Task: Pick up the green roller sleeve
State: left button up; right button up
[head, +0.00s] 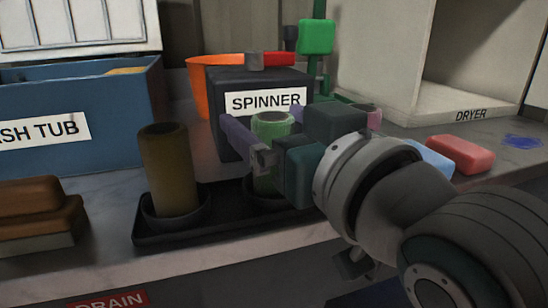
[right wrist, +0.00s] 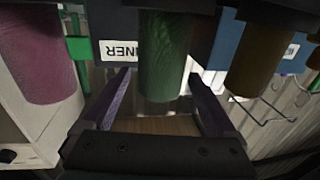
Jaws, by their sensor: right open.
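The green roller sleeve (head: 272,125) stands upright in the black tray, in front of the spinner; its lower part is partly hidden by my right gripper. In the right wrist view the green sleeve (right wrist: 166,55) hangs down the picture between the two purple fingers. My right gripper (right wrist: 158,75) is open, with one finger on each side of the sleeve and visible gaps. In the head view its near purple finger passes left of the sleeve. My left gripper is not in view.
A brown sleeve (head: 168,170) stands in a cup of the black tray (head: 150,238), left of the green one. A pink sleeve (right wrist: 40,55) shows on the other side. The black spinner (head: 228,85) is behind; blue wash tub (head: 120,110) left, dryer (head: 470,105) right.

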jog(key=c, duration=1.4)
jog(key=shift+c, duration=0.2)
